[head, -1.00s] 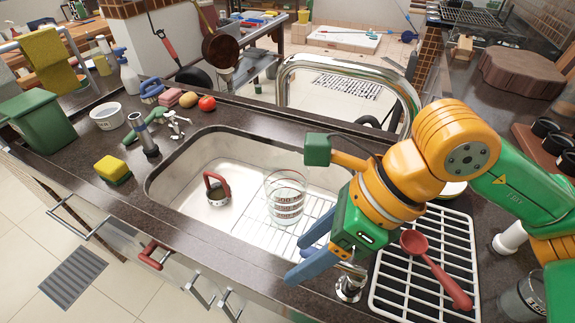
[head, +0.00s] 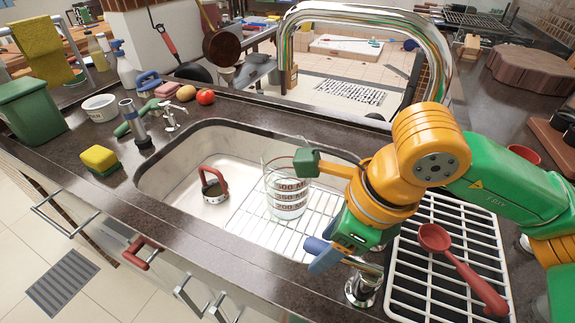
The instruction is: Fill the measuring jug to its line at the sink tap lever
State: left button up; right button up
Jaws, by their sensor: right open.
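No water shows in the jug. The big chrome tap (head: 365,12) arches over the back of the sink. A chrome lever fitting (head: 362,288) stands at the sink's front right rim. My left gripper is not in view.
A red-handled plug (head: 213,187) lies in the sink, left of the jug. A white rack (head: 452,240) with a red ladle (head: 450,262) lies right of the sink. A yellow sponge (head: 99,158) and small chrome fitting (head: 170,120) are on the left counter.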

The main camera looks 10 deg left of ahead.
jog(key=shift+r, duration=0.15)
jog(key=shift+c, duration=0.2)
grip_shut()
jog(key=shift+r, duration=0.15)
jog(key=shift+r+p, duration=0.75)
jog(key=shift+r, duration=0.05)
jog(key=shift+f, duration=0.15)
dwell(2.0)
jog(key=shift+f+b, duration=0.3)
jog(key=shift+b, duration=0.15)
dwell(1.9)
